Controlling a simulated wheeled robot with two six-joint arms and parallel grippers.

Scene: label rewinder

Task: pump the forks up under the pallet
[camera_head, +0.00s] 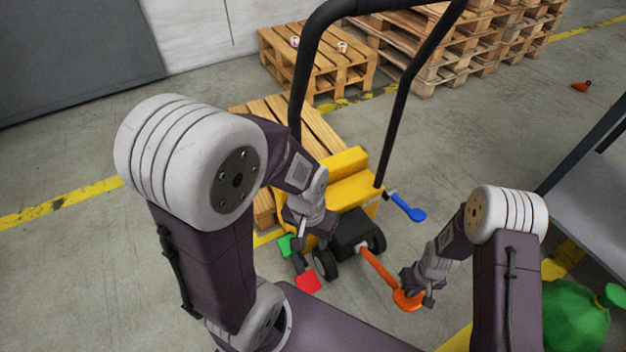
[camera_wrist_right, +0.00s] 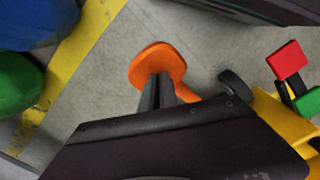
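The yellow pallet truck (camera_head: 345,190) stands at the centre of the head view, with a tall black handle frame. Its far end meets a wooden pallet (camera_head: 315,130); the forks are hidden, so their height cannot be told. An orange pedal (camera_head: 381,267) on a lever sticks out toward me; its round pad (camera_wrist_right: 157,62) shows in the wrist view. My right gripper (camera_head: 420,292) is at this pad, its fingers (camera_wrist_right: 163,88) close together over it; contact cannot be told. My left gripper (camera_head: 302,238) hangs in front of the truck's left side, apparently empty, its fingers unclear.
A blue pedal (camera_head: 407,206) is on the truck's right, with green (camera_head: 287,246) and red (camera_head: 308,281) pedals on its left. Stacked pallets (camera_head: 450,50) stand behind. A green bag (camera_head: 575,318) and a grey table (camera_head: 590,185) are at the right.

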